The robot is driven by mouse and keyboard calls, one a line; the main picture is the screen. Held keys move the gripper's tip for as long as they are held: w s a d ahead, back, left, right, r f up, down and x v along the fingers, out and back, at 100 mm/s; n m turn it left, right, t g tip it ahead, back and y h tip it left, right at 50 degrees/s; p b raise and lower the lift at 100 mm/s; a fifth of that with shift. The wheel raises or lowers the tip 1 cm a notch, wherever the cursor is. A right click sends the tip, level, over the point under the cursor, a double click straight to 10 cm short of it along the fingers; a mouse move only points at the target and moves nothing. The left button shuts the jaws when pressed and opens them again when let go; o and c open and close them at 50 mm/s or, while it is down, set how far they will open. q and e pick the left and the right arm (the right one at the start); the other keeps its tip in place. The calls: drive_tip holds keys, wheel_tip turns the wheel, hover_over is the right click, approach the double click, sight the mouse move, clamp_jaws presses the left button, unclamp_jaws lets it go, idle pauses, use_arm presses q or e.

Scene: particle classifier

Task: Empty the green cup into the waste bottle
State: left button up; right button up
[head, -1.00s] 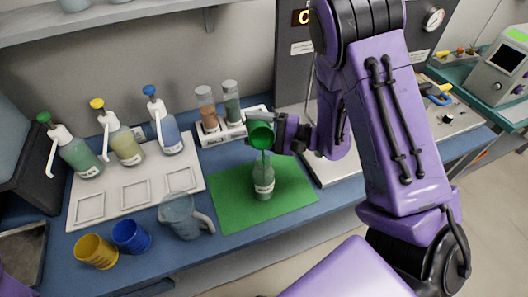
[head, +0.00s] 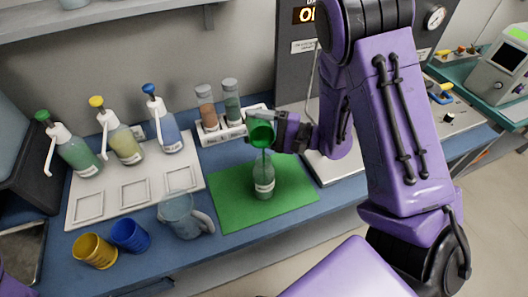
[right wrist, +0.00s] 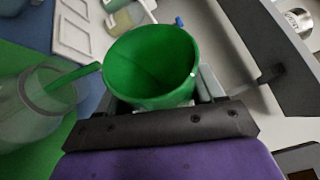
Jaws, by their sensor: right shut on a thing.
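My right gripper (head: 281,132) is shut on the green cup (head: 261,133) and holds it tilted just above the waste bottle (head: 263,178). The clear bottle stands upright on the green mat (head: 221,199) and has a pale label. In the right wrist view the green cup (right wrist: 150,60) is tipped toward the open mouth of the bottle (right wrist: 28,108). A thin green stream (right wrist: 72,77) runs from the cup's lip into the bottle's mouth. The inside of the cup looks green, and I cannot tell how much liquid is in it. My left gripper is out of view.
A clear jug (head: 181,216), a blue cup (head: 130,235) and a yellow cup (head: 95,250) stand left of the mat. Several pump bottles stand on a white tray (head: 108,212). A rack (head: 222,134) with two tubes stands behind the mat.

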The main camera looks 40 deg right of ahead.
sight(253, 125)
drive_tip(key=shift+s+a+r+n+t+y+b, duration=0.1)
drive_tip(key=shift+s+r+n+t+y+b, duration=0.15)
drive_tip(key=shift+n, duration=0.3)
drive_tip(key=shift+s+a+r+n+t+y+b, duration=0.15)
drive_tip(key=shift+r+n, duration=0.15)
drive_tip(key=shift+n, duration=0.25)
idle(2.6)
drive_tip(key=shift+s+a+r+n+y+b, duration=0.1)
drive_tip(key=shift+s+r+n+y+b, duration=0.15)
drive_tip(key=shift+n, duration=0.35)
drive_tip(key=shift+s+d+r+n+y+b, duration=0.1)
drive_tip(key=shift+r+n+y+b, duration=0.1)
drive_tip(key=shift+n+b, duration=0.3)
drive_tip(key=shift+s+a+r+n+y+b, duration=0.1)
drive_tip(key=shift+r+n+y+b, duration=0.1)
drive_tip(key=shift+n, duration=0.5)
idle(2.5)
